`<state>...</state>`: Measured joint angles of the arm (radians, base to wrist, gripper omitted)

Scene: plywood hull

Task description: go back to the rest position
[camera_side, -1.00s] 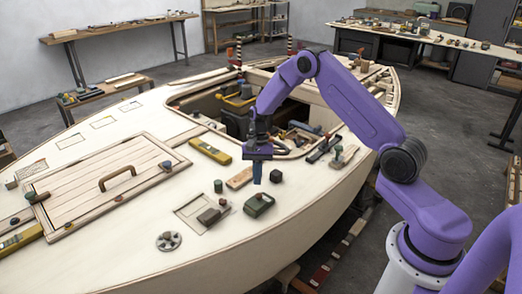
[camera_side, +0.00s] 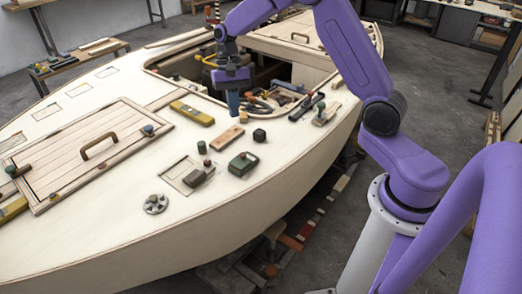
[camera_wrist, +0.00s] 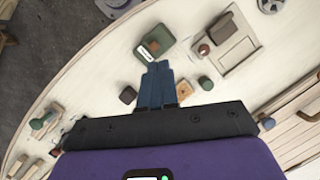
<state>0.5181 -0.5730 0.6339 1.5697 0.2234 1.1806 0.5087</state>
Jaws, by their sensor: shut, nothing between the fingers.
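My gripper (camera_side: 233,104) is shut and empty above the deck, close to the cockpit opening. Its blue fingers (camera_wrist: 157,72) are together in the wrist view. A dark cube (camera_side: 259,135) stands on the deck to the right of a flat wooden block (camera_side: 227,138). The cube also shows in the wrist view (camera_wrist: 128,95), beside the fingers. A green box (camera_side: 243,164) sits on the deck nearer the side camera.
The pale plywood hull (camera_side: 110,240) fills the work area. A yellow level (camera_side: 192,113) lies left of my gripper. A hatch with a brown handle (camera_side: 99,146) is farther left. Several tools crowd the cockpit edge at right. A round metal fitting (camera_side: 156,204) sits near the front.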

